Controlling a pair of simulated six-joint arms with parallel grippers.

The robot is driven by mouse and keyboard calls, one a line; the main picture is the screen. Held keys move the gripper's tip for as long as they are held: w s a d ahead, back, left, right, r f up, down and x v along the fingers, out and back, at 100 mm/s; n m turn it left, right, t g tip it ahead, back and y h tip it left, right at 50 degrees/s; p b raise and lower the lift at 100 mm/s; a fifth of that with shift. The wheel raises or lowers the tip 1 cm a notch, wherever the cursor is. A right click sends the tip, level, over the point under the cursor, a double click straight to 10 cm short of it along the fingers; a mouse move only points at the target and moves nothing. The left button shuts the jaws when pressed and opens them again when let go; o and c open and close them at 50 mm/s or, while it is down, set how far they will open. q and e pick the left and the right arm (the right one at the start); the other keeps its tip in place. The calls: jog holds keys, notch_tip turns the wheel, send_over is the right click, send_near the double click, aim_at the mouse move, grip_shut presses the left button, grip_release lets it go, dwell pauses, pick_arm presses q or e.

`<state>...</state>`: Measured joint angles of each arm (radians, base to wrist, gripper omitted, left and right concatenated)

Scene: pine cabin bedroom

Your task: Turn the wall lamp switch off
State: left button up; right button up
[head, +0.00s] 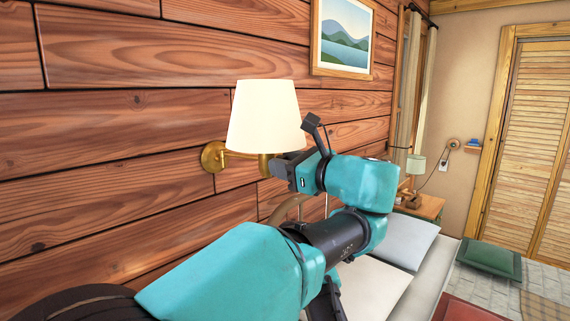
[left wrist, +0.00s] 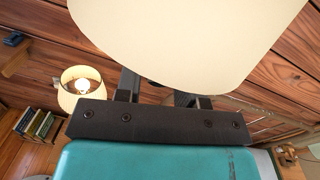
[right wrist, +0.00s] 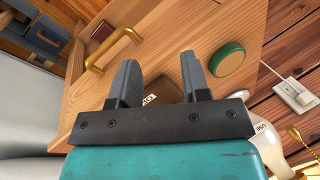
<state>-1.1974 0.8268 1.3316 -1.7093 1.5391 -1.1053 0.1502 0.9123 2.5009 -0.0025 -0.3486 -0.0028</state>
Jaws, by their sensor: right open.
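The wall lamp (head: 262,118) has a cream shade on a brass arm, with a round brass mount (head: 213,157) on the plank wall. Its shade (left wrist: 190,35) fills the top of the left wrist view. My left gripper (head: 278,166) is at the lamp's brass stem, just below the shade. Its fingers (left wrist: 158,92) are apart, with the tips hidden behind the shade. I cannot make out the lamp's switch; the gripper covers part of the stem. My right gripper (right wrist: 160,75) is open and empty, above a wooden nightstand (right wrist: 160,45).
A green round-topped object (right wrist: 227,60) and a dark brown item stand on the nightstand. Another lamp, lit (left wrist: 80,88), shows in the left wrist view. A framed picture (head: 343,38) hangs above the bed.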

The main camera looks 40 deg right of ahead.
pick_arm(q)
jog(key=c, duration=0.5)
jog(key=shift+n, duration=0.7)
jog(key=shift+c, duration=0.3)
jog(key=o, duration=0.9)
jog(key=shift+o, duration=0.2)
jog(key=shift+s, duration=0.1)
jog(key=v, duration=1.7)
jog(key=shift+d, duration=0.15)
jog(key=shift+s, duration=0.1)
